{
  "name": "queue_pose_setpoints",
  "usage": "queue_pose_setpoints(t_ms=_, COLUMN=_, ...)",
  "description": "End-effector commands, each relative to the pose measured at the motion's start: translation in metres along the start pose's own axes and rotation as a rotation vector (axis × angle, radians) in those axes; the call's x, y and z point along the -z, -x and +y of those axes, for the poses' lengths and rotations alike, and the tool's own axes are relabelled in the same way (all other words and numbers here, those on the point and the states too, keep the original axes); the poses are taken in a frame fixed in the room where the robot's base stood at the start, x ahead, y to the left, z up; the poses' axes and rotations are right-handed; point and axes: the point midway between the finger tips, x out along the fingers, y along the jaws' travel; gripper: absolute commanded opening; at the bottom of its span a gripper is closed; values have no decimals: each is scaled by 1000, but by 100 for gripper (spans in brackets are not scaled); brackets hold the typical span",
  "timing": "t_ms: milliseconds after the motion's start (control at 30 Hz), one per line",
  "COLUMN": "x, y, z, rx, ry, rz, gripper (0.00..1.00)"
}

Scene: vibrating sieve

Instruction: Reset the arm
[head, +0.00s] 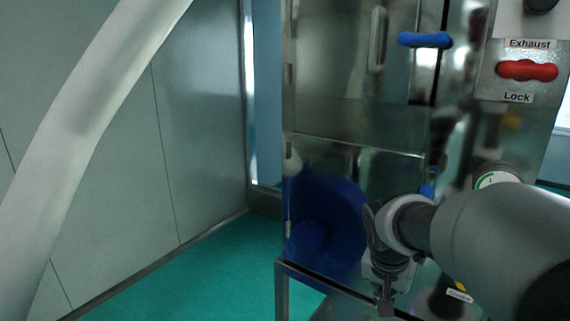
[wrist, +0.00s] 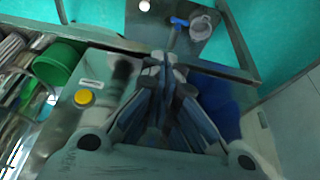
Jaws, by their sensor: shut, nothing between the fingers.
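My arm comes in from the right of the head view, and my gripper (head: 385,306) hangs low in front of the shiny metal cabinet (head: 330,120). In the wrist view my gripper (wrist: 167,62) shows its fingers drawn together at the tips, shut with nothing held. A dark blue shape (head: 325,215) shows on the cabinet's lower front to the left of the gripper; I cannot tell whether it is an object or a reflection.
A blue handle (head: 425,40) and a red handle (head: 527,70) between "Exhaust" and "Lock" labels are above. A pale thick tube (head: 75,120) crosses the left. The wrist view shows a yellow button (wrist: 84,97) and a green container (wrist: 58,62). Green floor (head: 200,285) is open at lower left.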

Motion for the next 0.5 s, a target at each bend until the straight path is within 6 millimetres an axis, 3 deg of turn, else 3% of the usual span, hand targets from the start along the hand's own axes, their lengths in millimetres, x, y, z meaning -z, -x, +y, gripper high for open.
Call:
queue_pose_setpoints(t_ms=33, x=-22, y=8, z=7, rx=22, ry=44, rz=6, gripper=0)
queue_pose_setpoints(t_ms=233, x=-105, y=37, z=33, rx=103, ry=241, rz=11, gripper=0)
queue_pose_setpoints(t_ms=400, x=-175, y=40, z=53, rx=173, ry=406, rz=24, gripper=0)
queue_pose_setpoints(t_ms=500, x=-205, y=36, z=61, rx=205, ry=481, rz=33, gripper=0)
